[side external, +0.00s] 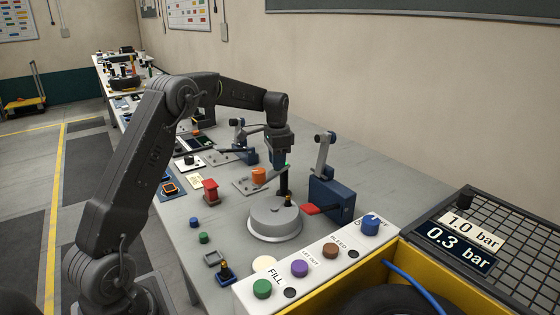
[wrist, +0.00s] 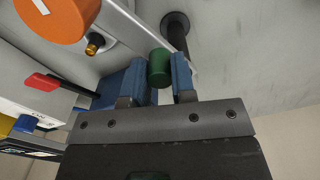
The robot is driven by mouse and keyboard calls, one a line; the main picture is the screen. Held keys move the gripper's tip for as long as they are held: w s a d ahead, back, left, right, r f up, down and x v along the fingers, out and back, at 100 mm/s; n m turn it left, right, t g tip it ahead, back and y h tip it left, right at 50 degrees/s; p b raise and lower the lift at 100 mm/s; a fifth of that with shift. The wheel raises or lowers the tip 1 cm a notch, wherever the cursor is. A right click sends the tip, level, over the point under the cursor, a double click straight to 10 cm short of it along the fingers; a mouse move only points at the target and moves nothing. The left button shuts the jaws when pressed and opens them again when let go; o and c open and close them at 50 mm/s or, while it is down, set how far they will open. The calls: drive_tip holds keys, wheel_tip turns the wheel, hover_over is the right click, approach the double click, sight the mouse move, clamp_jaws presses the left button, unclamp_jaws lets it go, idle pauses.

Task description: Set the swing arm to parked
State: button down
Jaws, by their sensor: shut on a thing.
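The swing arm is a slim grey bar with an orange round cap (side external: 258,175) at one end, which shows large with a white mark in the wrist view (wrist: 62,14). A green knob (side external: 287,167) stands on the bar's other end. My gripper (wrist: 160,72) is shut on this green knob (wrist: 160,67), with a blue finger on either side. In the side view my gripper (side external: 281,158) is small and partly merges with the dark post below. The grey bar (wrist: 135,27) runs diagonally between cap and knob.
A black post (side external: 284,184) stands close by the bar's end. The round grey wheel (side external: 275,219) with a brass valve (wrist: 95,44) lies in front. A blue clamp block with a red lever (side external: 310,209) is at right. A button panel (side external: 300,268) borders the front.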

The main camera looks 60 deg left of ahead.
drive_tip(key=m, duration=0.2)
drive_tip(key=a+m, duration=0.1)
drive_tip(key=m, duration=0.2)
drive_tip(key=shift+a+m, duration=0.3)
drive_tip(key=shift+a, duration=0.05)
idle(0.5)
drive_tip(key=c, duration=0.9)
unclamp_jaws()
drive_tip(key=shift+c, duration=0.2)
wheel_tip(320, 180, up, 14)
drive_tip(key=shift+f, duration=0.1)
